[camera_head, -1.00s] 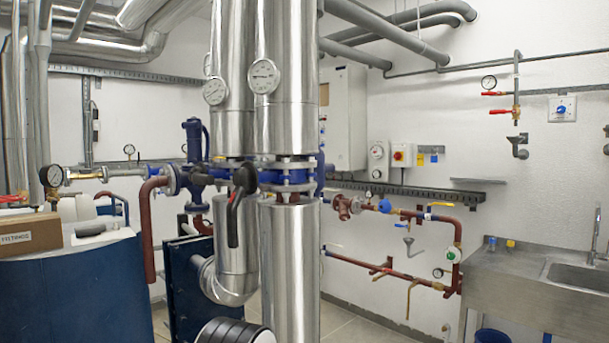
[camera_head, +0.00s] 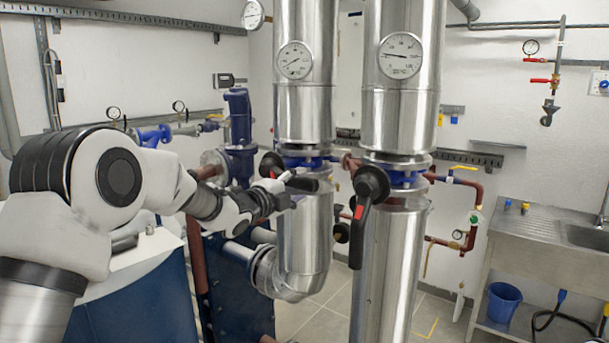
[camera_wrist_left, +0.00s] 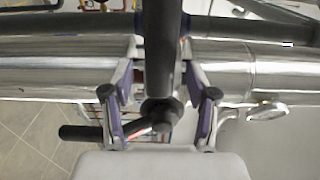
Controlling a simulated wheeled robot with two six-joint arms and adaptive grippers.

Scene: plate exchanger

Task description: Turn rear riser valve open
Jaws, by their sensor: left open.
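Two silver risers stand in the head view. The left, farther one, the rear riser (camera_head: 304,110), has a valve with a black lever (camera_head: 310,184) lying across the pipe. The front riser (camera_head: 393,125) has a black lever with a red mark (camera_head: 360,230) hanging down. My left gripper (camera_head: 284,192) is at the rear riser's lever. In the wrist view its fingers (camera_wrist_left: 160,105) are spread, one on each side of a dark bar (camera_wrist_left: 160,50), apparently that lever; contact is unclear. Another dark handle (camera_wrist_left: 80,132) shows lower left. My right gripper is not in view.
The front riser stands close to the right of my left gripper. Blue flanged pipework (camera_head: 238,135) stands behind my left arm. A sink counter (camera_head: 530,232) and blue bucket (camera_head: 503,301) are at the right. Floor shows between them and the risers.

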